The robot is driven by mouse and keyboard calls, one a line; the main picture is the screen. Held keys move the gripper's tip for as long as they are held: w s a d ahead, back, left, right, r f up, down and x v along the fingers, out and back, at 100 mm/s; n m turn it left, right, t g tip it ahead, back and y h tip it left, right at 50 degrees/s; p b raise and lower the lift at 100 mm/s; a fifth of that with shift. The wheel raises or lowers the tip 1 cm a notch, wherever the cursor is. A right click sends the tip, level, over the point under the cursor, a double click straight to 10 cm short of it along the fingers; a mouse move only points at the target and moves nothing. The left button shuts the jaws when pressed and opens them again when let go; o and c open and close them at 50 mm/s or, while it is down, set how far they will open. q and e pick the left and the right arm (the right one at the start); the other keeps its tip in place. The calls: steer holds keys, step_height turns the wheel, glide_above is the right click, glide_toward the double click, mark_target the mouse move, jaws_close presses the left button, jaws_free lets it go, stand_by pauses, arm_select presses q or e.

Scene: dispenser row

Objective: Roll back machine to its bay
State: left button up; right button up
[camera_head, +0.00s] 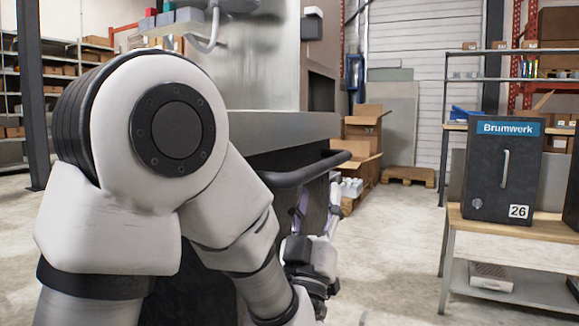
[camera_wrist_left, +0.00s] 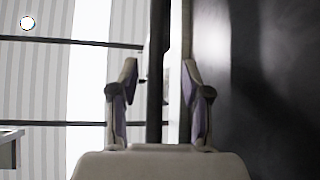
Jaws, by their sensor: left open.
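The machine is a tall grey metal cabinet (camera_head: 265,65) in the middle of the head view, with a wider ledge and a dark lower body. A black bar handle (camera_head: 305,172) sticks out at its right front under the ledge. My left gripper (camera_head: 318,205) is at the handle, its fingers pointing up, partly hidden behind my arm. In the left wrist view the open fingers stand on both sides of a dark bar (camera_wrist_left: 156,70), with gaps beside it. A dark panel (camera_wrist_left: 270,90) fills the right of that view. My right gripper is not in view.
A black Brumwerk box numbered 26 (camera_head: 505,170) stands on a wooden-topped bench (camera_head: 455,222) at right. Cardboard boxes (camera_head: 362,135) and a pallet (camera_head: 408,176) lie behind the machine. Shelves (camera_head: 60,75) stand at left. Floor between machine and bench (camera_head: 395,240) is clear.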

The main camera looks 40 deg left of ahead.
mark_target(328, 163)
arm_select(q)
steer(key=x, duration=0.3)
steer(key=b+x, duration=0.1)
steer(key=x, duration=0.3)
steer(key=shift+w+d+f, duration=0.2)
steer(key=shift+w+a+r, duration=0.1)
steer(key=shift+w+r, duration=0.15)
steer(key=shift+r, duration=0.1)
jaws_close()
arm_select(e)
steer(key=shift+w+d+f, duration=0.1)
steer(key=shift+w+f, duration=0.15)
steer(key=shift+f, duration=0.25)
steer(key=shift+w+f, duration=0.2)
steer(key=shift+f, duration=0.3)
